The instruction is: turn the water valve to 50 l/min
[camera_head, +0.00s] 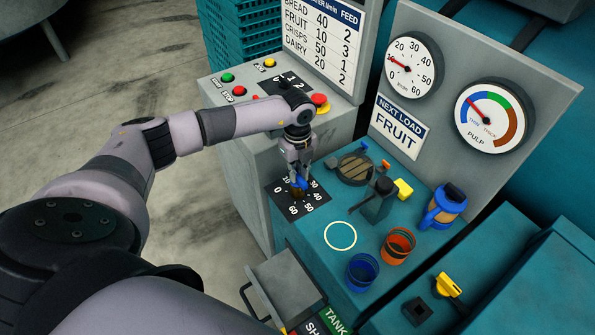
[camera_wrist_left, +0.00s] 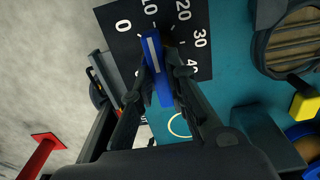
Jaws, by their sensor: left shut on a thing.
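The water valve has a blue handle with a white stripe (camera_wrist_left: 158,75), over a black dial plate (camera_wrist_left: 125,45) marked 0 to 60. The plate also shows in the head view (camera_head: 283,205), at the left end of the teal console. My left gripper (camera_head: 301,181) points down, shut on the blue handle; its fingers (camera_wrist_left: 160,82) lie on both sides of it. The stripe points roughly towards 10; the tilted view hides the exact reading. The upper round gauge (camera_head: 412,66), marked up to 60, has its red needle near 10. My right gripper is out of view.
The "next load" sign (camera_head: 400,125) reads fruit. The pulp gauge (camera_head: 491,117) is at right. A round grated drain (camera_head: 355,168), black lever block (camera_head: 377,203), blue jug (camera_head: 442,207) and orange (camera_head: 397,245) and blue (camera_head: 362,272) cups stand close by.

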